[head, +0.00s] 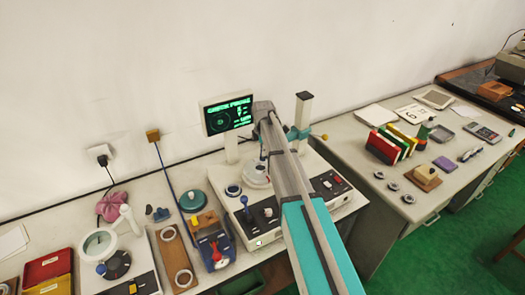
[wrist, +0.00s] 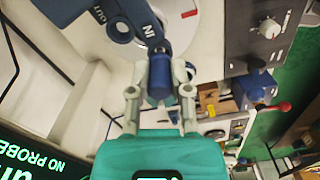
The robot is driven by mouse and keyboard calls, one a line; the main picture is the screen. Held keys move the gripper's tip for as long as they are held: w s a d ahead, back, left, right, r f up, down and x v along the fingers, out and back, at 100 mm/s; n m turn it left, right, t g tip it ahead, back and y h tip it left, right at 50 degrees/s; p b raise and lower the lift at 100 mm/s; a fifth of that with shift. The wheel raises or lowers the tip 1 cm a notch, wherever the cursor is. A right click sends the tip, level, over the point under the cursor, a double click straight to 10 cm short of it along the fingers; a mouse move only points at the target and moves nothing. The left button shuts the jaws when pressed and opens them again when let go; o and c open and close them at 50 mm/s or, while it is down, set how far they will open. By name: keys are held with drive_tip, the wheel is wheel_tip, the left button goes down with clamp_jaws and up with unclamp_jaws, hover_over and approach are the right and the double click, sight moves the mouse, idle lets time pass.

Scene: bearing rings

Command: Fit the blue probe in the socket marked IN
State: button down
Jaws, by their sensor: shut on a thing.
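My gripper (wrist: 160,92) is shut on the blue probe (wrist: 160,82), a short dark blue cylinder between its two pale fingers in the wrist view. A dark blue bracket with white lettering (wrist: 125,28) lies just beyond it. The mark IN shows on the bracket right by the probe's far end, and a second mark sits farther left. The socket's mouth is hidden, so I cannot tell whether the probe is in it or only close. In the head view my arm covers the gripper and probe, above the white measuring machine (head: 285,222).
A lit screen (head: 228,114) stands behind the machine; in the wrist view it reads NO PROBE (wrist: 30,152). A grey column (head: 303,112) rises at the machine's back right. Loose rings (head: 393,186) lie on the right table.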

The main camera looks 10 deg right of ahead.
drive_tip(key=shift+f+b, duration=0.4)
drive_tip(key=shift+f, duration=0.1)
drive_tip(key=shift+c, duration=2.4)
unclamp_jaws()
drive_tip(key=shift+r, duration=0.15)
